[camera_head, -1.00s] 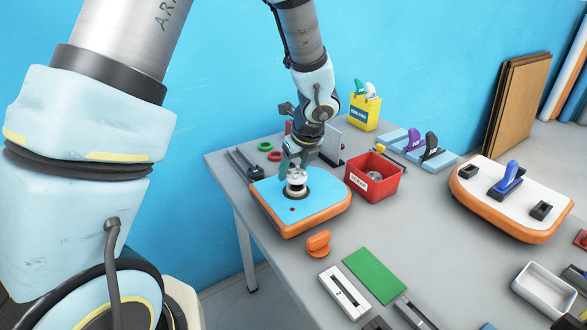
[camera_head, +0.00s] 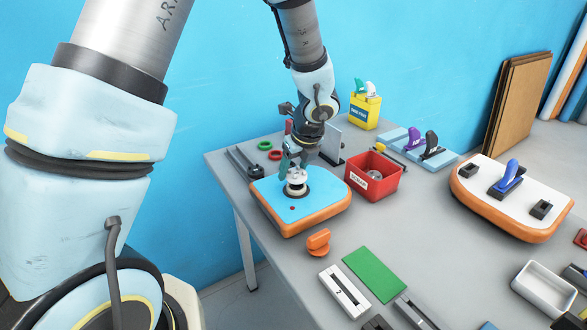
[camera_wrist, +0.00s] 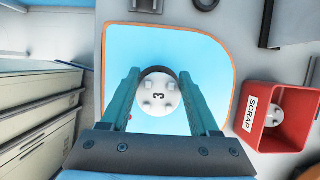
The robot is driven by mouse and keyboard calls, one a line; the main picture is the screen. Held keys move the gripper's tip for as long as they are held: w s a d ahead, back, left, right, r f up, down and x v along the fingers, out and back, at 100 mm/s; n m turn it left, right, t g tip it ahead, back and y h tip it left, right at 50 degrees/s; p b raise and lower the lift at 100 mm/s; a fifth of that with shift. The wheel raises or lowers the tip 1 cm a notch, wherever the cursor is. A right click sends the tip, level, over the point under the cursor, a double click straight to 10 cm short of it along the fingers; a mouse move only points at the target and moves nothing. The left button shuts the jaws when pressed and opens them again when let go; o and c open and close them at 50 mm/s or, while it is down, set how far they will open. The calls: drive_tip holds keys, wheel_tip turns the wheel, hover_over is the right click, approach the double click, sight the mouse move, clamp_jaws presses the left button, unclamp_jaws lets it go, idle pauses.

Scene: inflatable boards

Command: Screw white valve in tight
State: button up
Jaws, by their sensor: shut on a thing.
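The white valve (camera_head: 296,176) stands upright in a dark ring in the blue top of an orange-edged board (camera_head: 270,190). My gripper (camera_head: 297,163) comes down from above and is shut on the valve. In the wrist view its two teal fingers (camera_wrist: 159,92) lie on either side of the valve. The far part of the dark ring shows behind the valve. The valve's threads are hidden.
A red SCRAP bin (camera_head: 374,178) with a white round part in it stands close on the right. An orange part (camera_head: 318,242) lies in front of the board. A white-topped board (camera_head: 515,200) is farther right. Red and green rings lie behind.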

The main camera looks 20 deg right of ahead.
drive_tip(key=shift+f+b, duration=0.75)
drive_tip(key=shift+f, duration=0.2)
drive_tip(key=o, duration=1.4)
drive_tip(key=shift+o, duration=0.2)
drive_tip(key=shift+r, duration=0.1)
drive_tip(key=v, duration=1)
drive_tip(key=shift+s+r, duration=0.2)
drive_tip(key=shift+r, duration=0.15)
